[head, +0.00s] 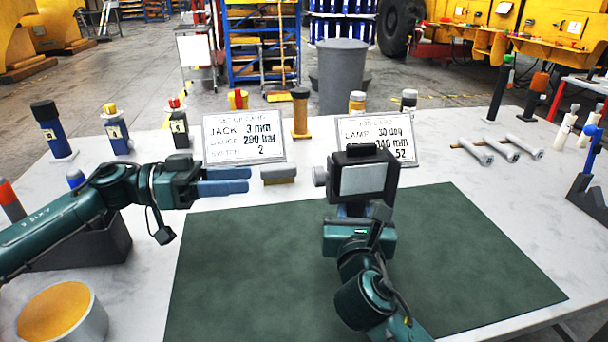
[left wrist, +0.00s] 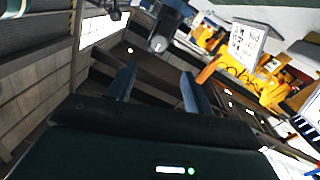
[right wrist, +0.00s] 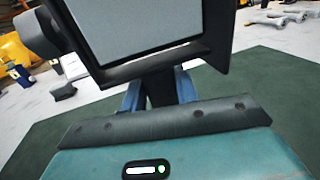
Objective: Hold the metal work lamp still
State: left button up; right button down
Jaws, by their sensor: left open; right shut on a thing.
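The metal work lamp (head: 364,178) is a black box with a pale grey front panel and a grey side knob. It is upright above the green mat; in the right wrist view the lamp (right wrist: 135,25) fills the top, knob at left. My right gripper (head: 360,210) is shut on the dark stem below the lamp housing; blue fingers flank it in the right wrist view (right wrist: 160,92). My left gripper (head: 222,181) is open and empty, pointing right, left of the lamp and apart from it. The lamp's back is hidden in the head view.
A green mat (head: 240,270) covers the table's middle. Two printed cards (head: 244,138) (head: 385,135) stand behind it, with a small grey-and-tan block (head: 279,174) near the left card. Grey castings (head: 500,149) lie at right. A round container (head: 65,315) stands front left.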

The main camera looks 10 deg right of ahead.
aim_at(321, 176)
pick_arm(q)
jog(key=d, duration=1.1)
jog(key=shift+s+d, duration=0.2)
jog(key=shift+s, duration=0.25)
jog(key=shift+c, duration=0.4)
jog(key=c, duration=0.9)
